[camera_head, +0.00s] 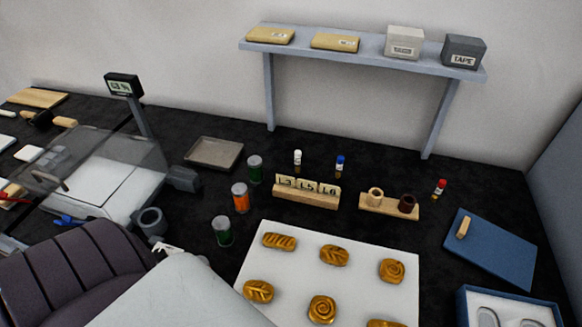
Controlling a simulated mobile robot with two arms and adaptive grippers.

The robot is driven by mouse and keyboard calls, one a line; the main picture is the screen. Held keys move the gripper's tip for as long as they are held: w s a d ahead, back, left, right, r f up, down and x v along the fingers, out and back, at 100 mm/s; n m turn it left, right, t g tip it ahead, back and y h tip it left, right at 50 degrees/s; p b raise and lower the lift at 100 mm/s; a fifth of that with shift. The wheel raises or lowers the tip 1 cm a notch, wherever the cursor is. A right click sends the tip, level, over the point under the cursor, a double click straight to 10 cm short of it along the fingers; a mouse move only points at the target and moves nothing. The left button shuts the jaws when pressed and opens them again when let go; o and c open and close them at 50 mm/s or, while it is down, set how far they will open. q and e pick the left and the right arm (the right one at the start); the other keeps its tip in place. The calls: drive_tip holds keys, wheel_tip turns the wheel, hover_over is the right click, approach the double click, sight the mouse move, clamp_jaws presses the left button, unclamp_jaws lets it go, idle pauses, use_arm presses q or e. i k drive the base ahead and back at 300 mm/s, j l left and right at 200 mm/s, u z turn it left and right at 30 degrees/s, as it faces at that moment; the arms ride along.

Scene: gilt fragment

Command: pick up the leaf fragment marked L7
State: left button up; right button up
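Several gilt fragments lie on a white board at the front middle. The back row has a ribbed one (279,241), a leaf-veined one (334,255) and a spiral one (393,270). The front row has another leaf-veined one (258,291), a spiral one (322,308) and one cut off by the lower edge (385,323). The white board (300,272) shows no readable L7 mark. A wooden holder (307,199) behind it carries cards that seem to read L3, L5 and L6.
Green and orange cans (240,198) stand left of the board. A wooden block with two cups (389,205) and small bottles (340,166) stand behind it. A blue pad (490,248) and blue box (508,304) are right. A clear-lidded device (95,182) is left; a shelf (365,54) rises behind.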

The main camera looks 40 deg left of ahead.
sight(333, 256)
drive_tip(key=u, duration=0.75)
